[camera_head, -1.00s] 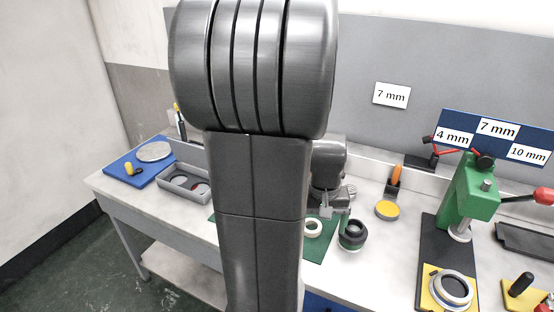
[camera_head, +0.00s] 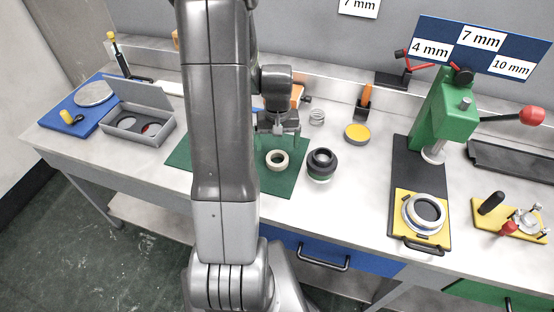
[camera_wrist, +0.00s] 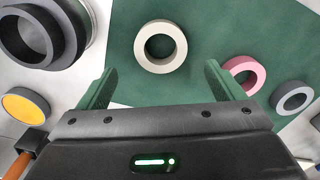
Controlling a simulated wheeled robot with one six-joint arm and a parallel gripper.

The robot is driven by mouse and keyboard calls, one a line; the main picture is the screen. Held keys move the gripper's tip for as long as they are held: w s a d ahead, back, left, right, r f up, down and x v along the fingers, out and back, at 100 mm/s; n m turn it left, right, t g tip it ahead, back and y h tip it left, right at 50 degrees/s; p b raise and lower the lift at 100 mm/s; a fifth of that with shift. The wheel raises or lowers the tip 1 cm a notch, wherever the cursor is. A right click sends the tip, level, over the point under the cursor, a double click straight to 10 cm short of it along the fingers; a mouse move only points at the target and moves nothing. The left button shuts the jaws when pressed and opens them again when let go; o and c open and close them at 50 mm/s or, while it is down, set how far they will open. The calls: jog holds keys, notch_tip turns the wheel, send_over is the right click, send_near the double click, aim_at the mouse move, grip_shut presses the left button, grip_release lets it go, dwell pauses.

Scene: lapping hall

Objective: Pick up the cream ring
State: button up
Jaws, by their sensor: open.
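The cream ring (camera_head: 277,160) lies flat on the green mat (camera_head: 284,186), near the mat's right edge. In the wrist view the cream ring (camera_wrist: 161,47) shows whole, with mat visible through its hole. My gripper (camera_head: 278,138) is above and just behind the ring in the head view. In the wrist view my gripper (camera_wrist: 158,84) has its two green fingers wide apart, with nothing between them. The ring sits beyond the fingertips, roughly centred between them, and is apart from both.
A dark ring-shaped part (camera_head: 321,163) stands right of the mat. In the wrist view a pink ring (camera_wrist: 243,74) and a grey ring (camera_wrist: 293,97) lie close to the right finger. A yellow-topped disc (camera_head: 356,133) lies farther right. A green press (camera_head: 447,110) stands beyond it.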

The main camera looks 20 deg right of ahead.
aim_at(277, 162)
jog(key=f, duration=0.3)
jog(key=shift+s+a+f+p, duration=0.2)
jog(key=shift+s+f+p, duration=0.15)
jog(key=shift+f, duration=0.8)
jog(key=c, duration=1.2)
jog(key=shift+r, duration=0.1)
notch_tip(277, 162, up, 10)
